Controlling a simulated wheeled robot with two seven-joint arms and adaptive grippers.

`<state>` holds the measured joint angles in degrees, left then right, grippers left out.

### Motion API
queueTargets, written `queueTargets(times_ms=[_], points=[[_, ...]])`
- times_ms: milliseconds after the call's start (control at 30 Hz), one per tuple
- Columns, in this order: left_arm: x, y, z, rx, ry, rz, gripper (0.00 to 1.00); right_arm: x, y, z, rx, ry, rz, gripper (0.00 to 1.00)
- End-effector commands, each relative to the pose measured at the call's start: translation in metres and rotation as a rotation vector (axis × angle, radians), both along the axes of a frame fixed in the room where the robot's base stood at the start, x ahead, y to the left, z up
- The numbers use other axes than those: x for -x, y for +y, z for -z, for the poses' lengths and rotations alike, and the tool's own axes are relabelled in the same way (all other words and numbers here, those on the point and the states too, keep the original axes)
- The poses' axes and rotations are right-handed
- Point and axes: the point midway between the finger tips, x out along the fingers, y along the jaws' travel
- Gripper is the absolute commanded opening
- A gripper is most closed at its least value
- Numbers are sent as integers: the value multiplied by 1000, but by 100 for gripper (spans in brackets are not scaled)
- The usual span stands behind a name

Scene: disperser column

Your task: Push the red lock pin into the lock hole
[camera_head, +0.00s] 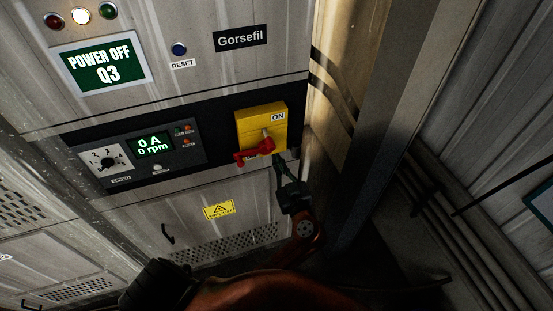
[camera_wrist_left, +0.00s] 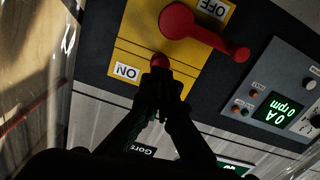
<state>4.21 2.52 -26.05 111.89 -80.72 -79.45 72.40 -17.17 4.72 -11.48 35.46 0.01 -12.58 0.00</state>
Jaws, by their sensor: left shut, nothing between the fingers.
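A yellow switch plate (camera_head: 250,121) with an ON label and a red rotary handle (camera_head: 243,155) is on the cabinet front. The small round red lock pin (camera_wrist_left: 160,59) sits between the handle and the ON label. My left gripper (camera_wrist_left: 160,80) is shut and empty, its fingertips right at the pin and partly covering it. Whether they touch cannot be told. The lock hole is hidden. In the head view, my left gripper (camera_head: 278,160) reaches up from below the plate.
Left of the plate is a speed dial panel (camera_head: 128,158) reading 0 A and 0 rpm. Above it, a green display (camera_head: 98,66) reads POWER OFF Q3. A blue RESET button (camera_head: 179,49) is higher up. A grey post (camera_head: 395,110) stands right of the cabinet.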

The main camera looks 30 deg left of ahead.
Motion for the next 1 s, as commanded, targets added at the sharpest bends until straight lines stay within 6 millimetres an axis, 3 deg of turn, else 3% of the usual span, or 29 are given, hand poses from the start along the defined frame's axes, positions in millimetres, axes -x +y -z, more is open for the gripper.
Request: queueTargets(times_ms=[500,833,933,1000], points=[[43,-50,1,2,2,0,0,0,2,0,-2,-1,1,40],[48,-56,0,0,1,1,0,0,2,0,-2,-1,1,40],[42,-57,13,-11,34,15,0,0,2,3,-2,-1,1,40],[32,-60,37,-28,93,42,0,0,2,7,-2,-1,1,40]])
